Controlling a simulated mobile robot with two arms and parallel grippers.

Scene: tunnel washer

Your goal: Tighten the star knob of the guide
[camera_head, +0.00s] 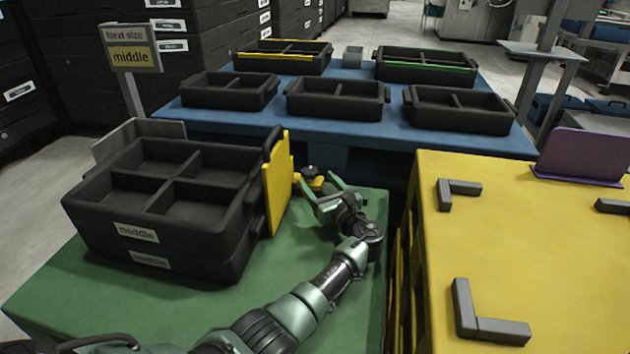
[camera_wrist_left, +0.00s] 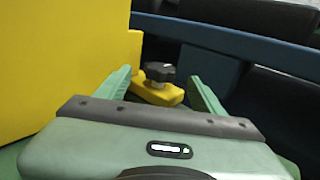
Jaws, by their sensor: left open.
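The guide (camera_head: 278,181) is a yellow upright plate against the right side of the stacked black trays; it also shows in the left wrist view (camera_wrist_left: 60,60). Its black star knob (camera_head: 309,171) sits on a yellow foot at the guide's right. In the left wrist view the knob (camera_wrist_left: 159,72) is between and beyond the fingertips. My left gripper (camera_head: 322,191) is open, its green fingers pointing at the knob, with nothing held. I cannot tell whether a finger touches the knob. My right gripper is not in view.
Stacked black trays (camera_head: 150,221) labelled "middle" stand on the green table (camera_head: 60,290). A blue table (camera_head: 400,134) behind holds several black trays. A yellow table (camera_head: 530,250) with grey corner brackets is at the right, beyond a narrow gap. A sign (camera_head: 131,50) reads "Next size middle".

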